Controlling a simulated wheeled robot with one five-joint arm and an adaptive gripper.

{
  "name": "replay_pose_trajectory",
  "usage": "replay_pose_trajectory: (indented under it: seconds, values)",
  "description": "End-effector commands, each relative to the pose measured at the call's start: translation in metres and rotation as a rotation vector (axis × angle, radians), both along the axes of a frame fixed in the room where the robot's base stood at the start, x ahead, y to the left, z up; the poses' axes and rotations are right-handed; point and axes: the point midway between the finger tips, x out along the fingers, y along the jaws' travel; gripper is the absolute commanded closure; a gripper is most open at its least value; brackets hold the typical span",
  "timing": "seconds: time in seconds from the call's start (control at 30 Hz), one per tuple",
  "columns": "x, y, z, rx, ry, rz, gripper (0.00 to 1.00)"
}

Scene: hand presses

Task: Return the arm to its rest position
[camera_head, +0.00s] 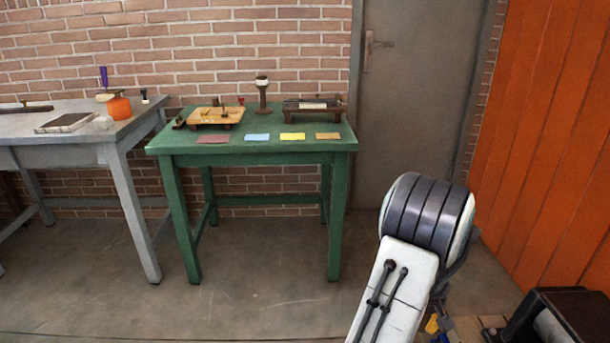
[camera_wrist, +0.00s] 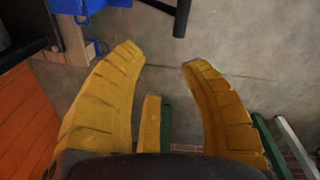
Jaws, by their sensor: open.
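Bare concrete floor shows between and beyond the fingertips. In the head view my arm is raised at the lower right, and it stands apart from the green table. The gripper itself cannot be made out clearly there.
A green table (camera_head: 255,148) against the brick wall holds small presses and several coloured cards. A grey door (camera_head: 415,110) and orange panel (camera_head: 550,130) stand right. Floor before the tables is clear.

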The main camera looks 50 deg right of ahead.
Motion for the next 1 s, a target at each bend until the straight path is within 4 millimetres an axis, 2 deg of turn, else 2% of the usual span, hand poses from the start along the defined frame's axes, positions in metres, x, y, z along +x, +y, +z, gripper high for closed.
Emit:
replay_pose_trajectory:
  seconds: [0.03,0.27,0.5,0.73,0.87,1.0]
  values:
    - [0.021,0.008,0.030,-0.010,-0.004,0.024,0.60]
    - [0.097,0.054,0.113,-0.039,-0.027,0.093,0.60]
    - [0.157,0.124,0.198,-0.062,-0.067,0.171,0.60]
    - [0.190,0.206,0.275,-0.071,-0.117,0.249,0.60]
    - [0.196,0.253,0.314,-0.068,-0.148,0.293,0.60]
    - [0.192,0.300,0.352,-0.058,-0.184,0.341,0.60]
